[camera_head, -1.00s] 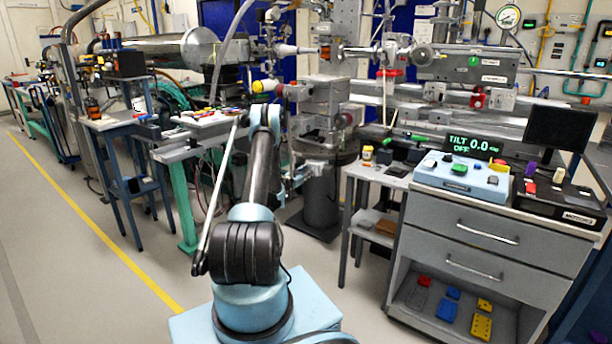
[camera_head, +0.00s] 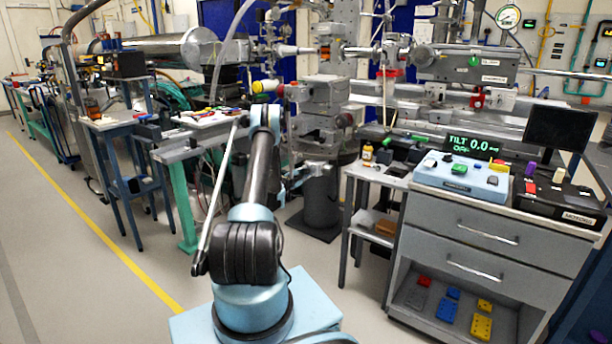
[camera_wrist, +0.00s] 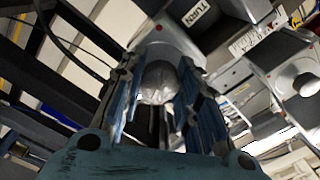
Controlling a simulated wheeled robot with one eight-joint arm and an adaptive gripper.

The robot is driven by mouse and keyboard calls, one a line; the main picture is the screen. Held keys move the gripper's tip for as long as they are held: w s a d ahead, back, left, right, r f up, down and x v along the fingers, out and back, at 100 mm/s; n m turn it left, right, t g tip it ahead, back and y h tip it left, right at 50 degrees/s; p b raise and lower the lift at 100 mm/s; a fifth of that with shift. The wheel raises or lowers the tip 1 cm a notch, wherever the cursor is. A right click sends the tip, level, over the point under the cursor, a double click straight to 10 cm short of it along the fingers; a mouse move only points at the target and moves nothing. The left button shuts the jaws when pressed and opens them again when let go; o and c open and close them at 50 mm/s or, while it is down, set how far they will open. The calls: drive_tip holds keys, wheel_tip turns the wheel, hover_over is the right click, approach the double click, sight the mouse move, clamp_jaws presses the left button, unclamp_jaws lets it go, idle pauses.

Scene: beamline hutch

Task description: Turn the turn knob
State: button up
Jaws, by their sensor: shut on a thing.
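The turn knob (camera_wrist: 158,76), a grey rounded knob, sits in the upper middle of the wrist view. It is on a grey block with a white label reading TURN (camera_wrist: 197,12) beside it. My gripper (camera_wrist: 157,98) has its two blue-grey fingers on either side of the knob, shut on it. The fingers hide the knob's sides, and its turned angle cannot be told. In the head view my arm reaches up and over toward the grey column stand (camera_head: 320,130); the knob and fingertips cannot be made out there.
A second grey block with a round knob-like part (camera_wrist: 305,84) is at the right of the wrist view. A drawer cabinet (camera_head: 480,235) at the right bears a control box (camera_head: 460,180) and a green display (camera_head: 474,147) reading TILT 0.0, OFF. Floor at the left (camera_head: 70,270) is clear.

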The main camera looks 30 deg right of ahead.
drive_tip(key=shift+a+m, duration=0.1)
drive_tip(key=shift+m, duration=0.7)
drive_tip(key=shift+f, duration=0.1)
drive_tip(key=o, duration=1.1)
drive_tip(key=v, duration=1.2)
drive_tip(key=shift+w, duration=0.1)
